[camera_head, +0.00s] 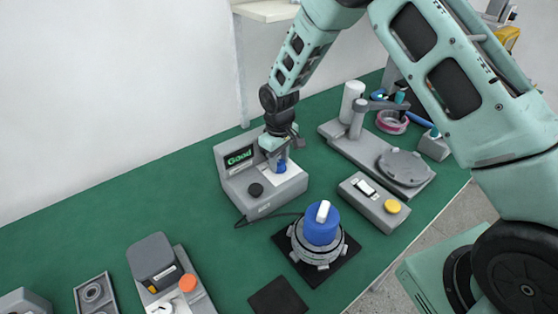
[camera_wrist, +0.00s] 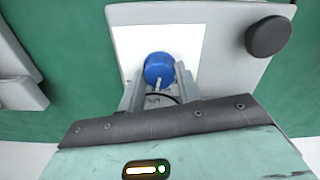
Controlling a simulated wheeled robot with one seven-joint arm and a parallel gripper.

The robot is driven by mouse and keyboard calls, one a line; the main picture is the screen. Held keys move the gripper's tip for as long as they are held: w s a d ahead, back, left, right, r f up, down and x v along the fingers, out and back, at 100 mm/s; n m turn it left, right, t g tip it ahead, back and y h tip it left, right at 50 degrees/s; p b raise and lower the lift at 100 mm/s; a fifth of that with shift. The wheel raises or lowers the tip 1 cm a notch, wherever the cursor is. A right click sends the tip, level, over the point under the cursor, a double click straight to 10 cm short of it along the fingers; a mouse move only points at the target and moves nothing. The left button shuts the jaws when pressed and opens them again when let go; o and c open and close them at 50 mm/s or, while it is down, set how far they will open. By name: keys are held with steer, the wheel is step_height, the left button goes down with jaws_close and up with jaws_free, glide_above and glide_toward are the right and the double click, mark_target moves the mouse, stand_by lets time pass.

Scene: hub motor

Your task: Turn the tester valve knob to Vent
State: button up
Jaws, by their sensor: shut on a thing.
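The tester (camera_head: 232,185) is a grey box on the green bench with a lit display reading "Good" in green. Its blue valve knob (camera_head: 281,166) sits on a white label plate on the sloped face. In the wrist view the knob (camera_wrist: 159,69) is round and blue with a pale pointer bar toward my gripper. My gripper (camera_head: 279,158) reaches down from above; in the wrist view its two fingers (camera_wrist: 158,82) are closed on the knob from both sides. The label's lettering, including Vent, cannot be read.
A black round knob (camera_head: 256,190) is beside the label on the tester. The hub motor (camera_head: 318,250) with a blue cap stands in front on a black mat. A switch box with a yellow button (camera_head: 392,206) and a grey press stand (camera_head: 405,168) are to the right.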

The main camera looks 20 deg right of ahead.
mark_target(279, 162)
steer(key=shift+n, duration=0.3)
steer(key=o, duration=1)
steer(key=shift+c, duration=0.2)
steer(key=shift+r, duration=0.15)
step_height(279, 162, up, 17)
steer(key=b, duration=0.3)
steer(key=shift+r, duration=0.1)
